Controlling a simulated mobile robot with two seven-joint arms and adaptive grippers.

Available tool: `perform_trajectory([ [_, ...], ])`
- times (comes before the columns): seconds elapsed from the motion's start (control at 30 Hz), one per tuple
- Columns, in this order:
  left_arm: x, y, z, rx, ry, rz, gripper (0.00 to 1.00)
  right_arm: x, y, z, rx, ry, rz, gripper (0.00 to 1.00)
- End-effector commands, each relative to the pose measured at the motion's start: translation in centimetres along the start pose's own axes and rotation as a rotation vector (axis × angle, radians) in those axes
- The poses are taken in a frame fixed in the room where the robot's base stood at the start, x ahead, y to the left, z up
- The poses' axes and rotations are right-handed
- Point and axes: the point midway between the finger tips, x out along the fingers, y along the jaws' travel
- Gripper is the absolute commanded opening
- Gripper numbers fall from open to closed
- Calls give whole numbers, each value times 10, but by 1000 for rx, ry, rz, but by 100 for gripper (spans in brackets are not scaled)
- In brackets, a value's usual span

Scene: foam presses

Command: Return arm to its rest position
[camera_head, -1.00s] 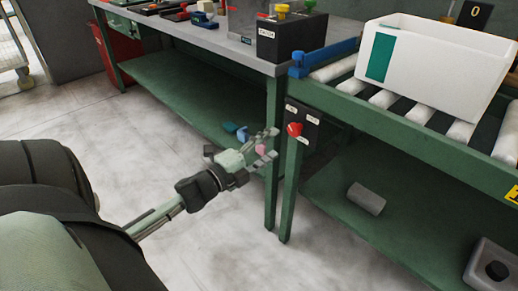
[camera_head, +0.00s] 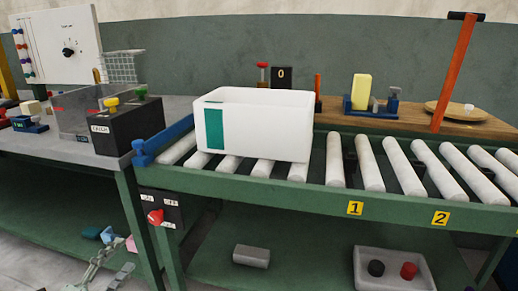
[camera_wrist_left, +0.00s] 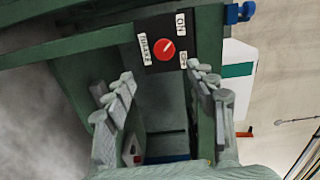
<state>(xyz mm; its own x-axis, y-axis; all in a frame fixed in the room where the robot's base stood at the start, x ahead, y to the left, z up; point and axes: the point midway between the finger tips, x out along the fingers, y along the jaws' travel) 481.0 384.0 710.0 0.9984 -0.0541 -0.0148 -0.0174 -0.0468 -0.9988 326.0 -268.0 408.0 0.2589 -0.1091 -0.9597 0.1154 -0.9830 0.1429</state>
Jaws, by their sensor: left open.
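My left gripper (camera_head: 104,274) shows at the lower left of the head view, low in front of the green bench and below its top. In the left wrist view its two fingers (camera_wrist_left: 165,100) are spread wide with nothing between them. Beyond them is the dark switch panel with a red knob (camera_wrist_left: 167,50), which also shows in the head view (camera_head: 156,217). My right gripper is in neither view.
A white bin (camera_head: 262,128) with a green patch stands on the roller conveyor (camera_head: 270,190). A black box (camera_head: 125,125) with colored knobs is on the left bench.

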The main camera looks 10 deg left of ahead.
Motion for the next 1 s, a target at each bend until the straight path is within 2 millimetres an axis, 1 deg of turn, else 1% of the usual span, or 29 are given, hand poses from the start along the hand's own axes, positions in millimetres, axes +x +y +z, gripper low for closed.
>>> perform_trajectory([
  [0.07,0,21,8,-93,-73,47,56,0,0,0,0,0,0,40],
  [0.13,-2,54,17,-235,-182,123,56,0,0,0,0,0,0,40],
  [0.17,-5,73,19,-311,-239,165,56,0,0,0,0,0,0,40],
  [0.2,-11,101,20,-416,-320,227,56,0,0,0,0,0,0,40],
  [0.23,-17,123,19,-494,-383,277,56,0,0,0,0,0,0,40],
  [0.27,-24,144,15,-572,-443,328,56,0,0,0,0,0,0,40],
  [0.3,-34,172,8,-669,-523,397,56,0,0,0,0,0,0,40],
  [0.37,-53,209,-8,-794,-634,500,56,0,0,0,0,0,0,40],
  [0.4,-66,230,-22,-866,-702,566,56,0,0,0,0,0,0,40],
  [0.5,-97,271,-56,-1000,-846,716,56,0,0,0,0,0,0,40],
  [0.6,-121,294,-85,-1079,-949,827,56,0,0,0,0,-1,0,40],
  [0.7,-136,305,-103,-1117,-1011,896,56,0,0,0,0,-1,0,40],
  [0.8,-143,309,-110,-1131,-1036,924,56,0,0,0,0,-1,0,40],
  [1.0,-144,309,-110,-1130,-1039,927,56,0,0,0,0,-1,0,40],
])
